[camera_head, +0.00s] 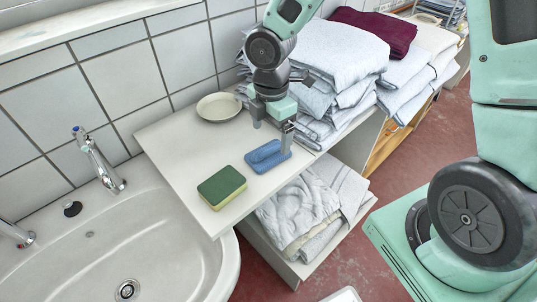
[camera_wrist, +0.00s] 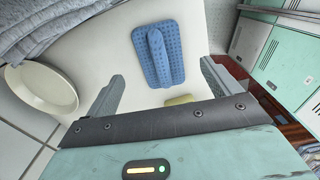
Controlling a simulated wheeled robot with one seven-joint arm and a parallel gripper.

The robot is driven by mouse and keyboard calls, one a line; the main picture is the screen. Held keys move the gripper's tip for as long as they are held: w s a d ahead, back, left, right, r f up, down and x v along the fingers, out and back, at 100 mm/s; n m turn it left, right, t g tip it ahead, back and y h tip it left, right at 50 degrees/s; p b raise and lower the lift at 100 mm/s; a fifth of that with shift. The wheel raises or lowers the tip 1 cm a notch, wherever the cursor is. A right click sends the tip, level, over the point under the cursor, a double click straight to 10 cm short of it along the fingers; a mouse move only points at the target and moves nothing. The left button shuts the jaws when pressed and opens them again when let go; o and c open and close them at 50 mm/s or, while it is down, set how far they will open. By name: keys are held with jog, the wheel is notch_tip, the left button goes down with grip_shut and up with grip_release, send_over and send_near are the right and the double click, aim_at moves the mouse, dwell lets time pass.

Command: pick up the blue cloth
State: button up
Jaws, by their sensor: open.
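The blue cloth (camera_head: 267,156) lies folded on the white shelf top (camera_head: 187,151), with a raised fold along its middle. My gripper (camera_head: 272,137) is open above the shelf, close over the cloth, with one finger near the cloth's right end in the head view. In the wrist view the cloth (camera_wrist: 159,54) lies ahead of the gripper (camera_wrist: 163,84), between the lines of the two spread fingers. Nothing is between the fingers. I cannot tell the exact height of the fingertips above the cloth.
A green and yellow sponge (camera_head: 222,187) lies left of the cloth, near the sink (camera_head: 150,245). A pale dish (camera_head: 219,107) stands behind. Stacked folded linens (camera_head: 340,55) stand close on the right. More linens (camera_head: 300,212) lie on the lower shelf.

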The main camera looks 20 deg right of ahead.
aim_at(268, 147)
jog(key=shift+s+a+f, duration=0.1)
jog(key=shift+a+f, duration=0.1)
jog(key=shift+f, duration=1.2)
jog(key=shift+a+f, duration=0.15)
jog(key=shift+f, duration=1.2)
jog(key=c, duration=1.1)
jog(key=shift+o, duration=0.2)
notch_tip(268, 147, up, 9)
jog(key=shift+f+p, duration=0.1)
jog(key=shift+p, duration=0.3)
jog(key=shift+r, duration=0.65)
